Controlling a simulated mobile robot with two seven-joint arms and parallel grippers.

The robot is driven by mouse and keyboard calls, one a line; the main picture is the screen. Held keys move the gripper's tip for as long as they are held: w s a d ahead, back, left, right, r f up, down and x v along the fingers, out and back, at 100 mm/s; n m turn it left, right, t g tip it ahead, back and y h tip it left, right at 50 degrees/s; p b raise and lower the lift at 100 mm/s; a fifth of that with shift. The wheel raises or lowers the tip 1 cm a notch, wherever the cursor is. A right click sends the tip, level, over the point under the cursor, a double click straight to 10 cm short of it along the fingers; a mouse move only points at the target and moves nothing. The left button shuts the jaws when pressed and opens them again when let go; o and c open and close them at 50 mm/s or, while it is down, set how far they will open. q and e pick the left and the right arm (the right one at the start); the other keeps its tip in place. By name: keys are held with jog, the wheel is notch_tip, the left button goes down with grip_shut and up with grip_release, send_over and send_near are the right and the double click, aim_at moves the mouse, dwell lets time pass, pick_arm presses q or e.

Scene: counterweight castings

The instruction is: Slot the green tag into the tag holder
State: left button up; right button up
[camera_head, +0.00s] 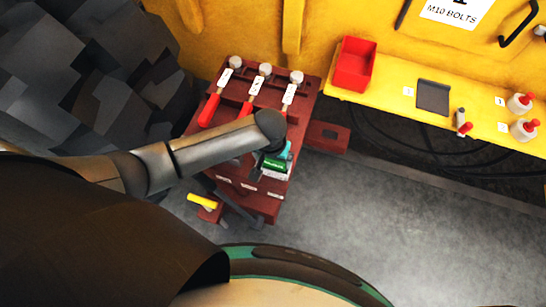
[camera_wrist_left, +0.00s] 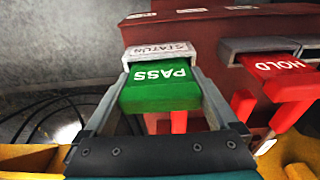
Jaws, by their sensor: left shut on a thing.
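The green tag (camera_wrist_left: 160,92), marked PASS, is held between the two fingers of my left gripper (camera_wrist_left: 158,95) in the wrist view. In the head view the green tag (camera_head: 274,165) shows over the front part of the red cart, below my left wrist. The tag holder (camera_wrist_left: 158,50), grey with a white STATUS label, is directly beyond the tag. The tag's far end is at the holder's mouth; I cannot tell whether it is inside. My left gripper also shows in the head view (camera_head: 275,160), partly hidden by the wrist. My right gripper is not in view.
A second grey holder with a red HOLD tag (camera_wrist_left: 285,65) stands just right of the STATUS holder. The red cart (camera_head: 307,100) carries several labelled, red-handled tools. A yellow bench (camera_head: 465,118) with a red bin (camera_head: 353,65) stands to the right. Grey floor is clear at lower right.

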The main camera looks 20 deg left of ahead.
pick_arm(q)
jog(key=o, duration=1)
notch_tip(320, 180, up, 22)
jog(key=s+p, duration=0.1)
jog(key=p, duration=1.3)
jog(key=shift+s, duration=0.4)
